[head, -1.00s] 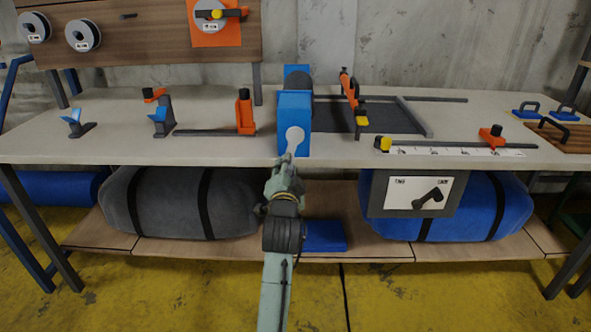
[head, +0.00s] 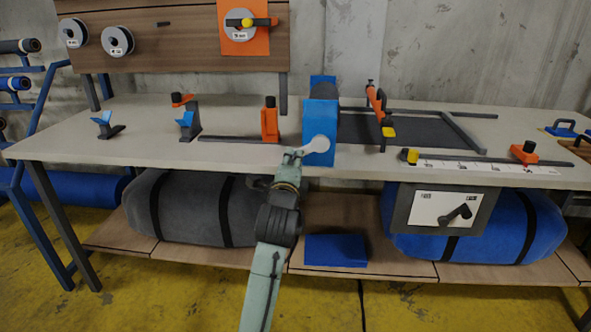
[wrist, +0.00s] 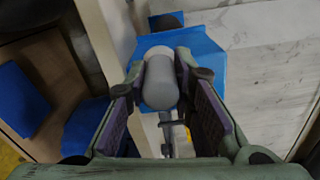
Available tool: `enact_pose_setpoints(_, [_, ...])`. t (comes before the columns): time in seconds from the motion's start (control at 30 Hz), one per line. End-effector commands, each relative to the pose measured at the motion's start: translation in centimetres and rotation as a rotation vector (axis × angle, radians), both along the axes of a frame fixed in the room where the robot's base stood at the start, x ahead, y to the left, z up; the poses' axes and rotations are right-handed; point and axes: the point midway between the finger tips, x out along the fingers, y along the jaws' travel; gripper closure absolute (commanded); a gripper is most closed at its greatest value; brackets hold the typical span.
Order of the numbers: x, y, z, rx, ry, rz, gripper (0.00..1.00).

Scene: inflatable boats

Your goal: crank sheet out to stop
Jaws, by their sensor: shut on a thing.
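A blue winder housing (head: 321,115) stands at the bench's front edge, with a light grey crank (head: 318,144) on its front face. My gripper (head: 291,155) is at the crank's outer end, left of and slightly below its hub. In the wrist view, my gripper (wrist: 165,95) has its fingers on both sides of the grey cylindrical crank handle (wrist: 160,82), shut on it. A dark grey sheet (head: 415,128) lies flat to the right of the housing. A dark bar (head: 466,136) lies near its right end. Whether they touch is unclear.
An orange upright piece with a yellow knob (head: 388,132) stands over the sheet. A scale strip (head: 470,167) with an orange block (head: 524,152) runs along the front edge. A panel with a black lever (head: 455,213) hangs below. Rolled bundles lie on the lower shelf.

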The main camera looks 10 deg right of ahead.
Motion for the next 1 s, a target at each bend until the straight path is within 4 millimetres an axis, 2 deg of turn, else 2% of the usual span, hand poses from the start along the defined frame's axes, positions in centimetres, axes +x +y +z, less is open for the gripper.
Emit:
enact_pose_setpoints(0.3, [0.10, 0.31, 0.72, 0.073, -0.025, 0.001, 1.00])
enact_pose_setpoints(0.73, [0.10, 0.28, 0.79, 0.077, -0.028, 0.000, 1.00])
enact_pose_setpoints(0.77, [0.09, 0.28, 0.79, 0.077, -0.028, 0.000, 0.76])
enact_pose_setpoints(1.0, [0.08, 0.25, 0.68, 0.078, -0.025, -0.001, 0.60])
